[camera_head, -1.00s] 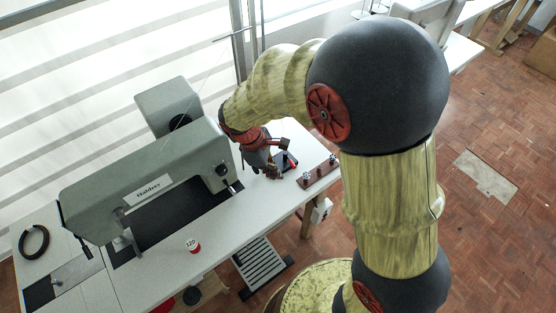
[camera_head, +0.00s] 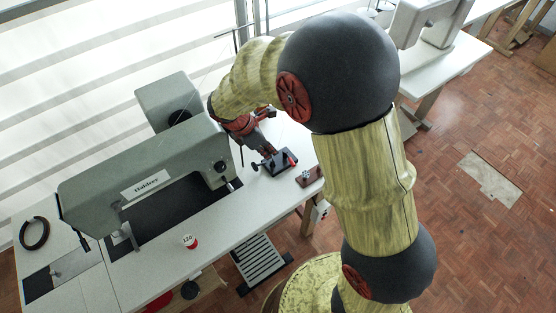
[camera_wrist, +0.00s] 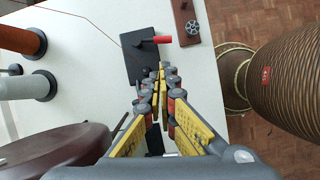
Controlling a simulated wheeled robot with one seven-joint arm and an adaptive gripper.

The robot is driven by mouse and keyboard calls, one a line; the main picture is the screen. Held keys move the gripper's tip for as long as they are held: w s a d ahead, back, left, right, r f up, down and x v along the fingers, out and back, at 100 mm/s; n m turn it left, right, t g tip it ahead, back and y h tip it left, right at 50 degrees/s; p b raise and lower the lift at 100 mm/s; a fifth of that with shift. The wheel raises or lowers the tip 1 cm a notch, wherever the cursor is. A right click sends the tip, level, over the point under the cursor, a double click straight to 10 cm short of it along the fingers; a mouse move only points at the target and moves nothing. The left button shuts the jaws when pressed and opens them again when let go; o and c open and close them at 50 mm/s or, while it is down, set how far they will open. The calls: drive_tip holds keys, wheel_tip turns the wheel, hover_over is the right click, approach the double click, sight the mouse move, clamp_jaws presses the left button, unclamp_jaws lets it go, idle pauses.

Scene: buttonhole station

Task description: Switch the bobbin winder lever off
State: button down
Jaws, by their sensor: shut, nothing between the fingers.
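The bobbin winder (camera_head: 280,165) is a small black block on the white table, to the right of the grey sewing machine. Its red-tipped lever (camera_head: 292,159) is on its right side. In the wrist view, the winder's black plate (camera_wrist: 146,62) lies just beyond my fingertips, and the red lever tip (camera_wrist: 163,40) points right. My gripper (camera_wrist: 162,70) is shut and empty, its tips over the plate's near right part. In the head view, my gripper (camera_head: 269,152) is at the winder's far side. Contact cannot be told.
A brown wooden bobbin rack (camera_head: 309,177) stands right of the winder, near the table edge. The sewing machine (camera_head: 145,183) is to the left.

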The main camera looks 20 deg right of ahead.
sight(290, 158)
drive_tip(key=b+x, duration=0.3)
drive_tip(key=x, duration=0.7)
drive_tip(key=shift+s+d+r+n+t+p, duration=0.1)
drive_tip(key=shift+s+d+n+t+p, duration=0.15)
drive_tip(key=shift+n, duration=0.2)
drive_tip(key=shift+d+n+t+p, duration=0.15)
drive_tip(key=shift+n+p, duration=0.15)
drive_tip(key=shift+n, duration=0.15)
drive_tip(key=shift+s+d+r+n+t+p, duration=0.1)
drive_tip(key=shift+s+d+n+t+p, duration=0.1)
drive_tip(key=shift+n+p, duration=0.2)
drive_tip(key=shift+s+d+n+t+p, duration=0.1)
drive_tip(key=shift+d+n+p, duration=0.2)
drive_tip(key=shift+n, duration=0.1)
drive_tip(key=shift+d+n+t+y+p, duration=0.3)
drive_tip(key=shift+d+n, duration=0.1)
drive_tip(key=shift+n, duration=0.45)
drive_tip(key=shift+d+n+t+y+p, duration=0.2)
drive_tip(key=shift+d+n+y+p, duration=0.15)
drive_tip(key=shift+n, duration=0.5)
drive_tip(key=shift+w+a, duration=0.45)
drive_tip(key=shift+a, duration=0.2)
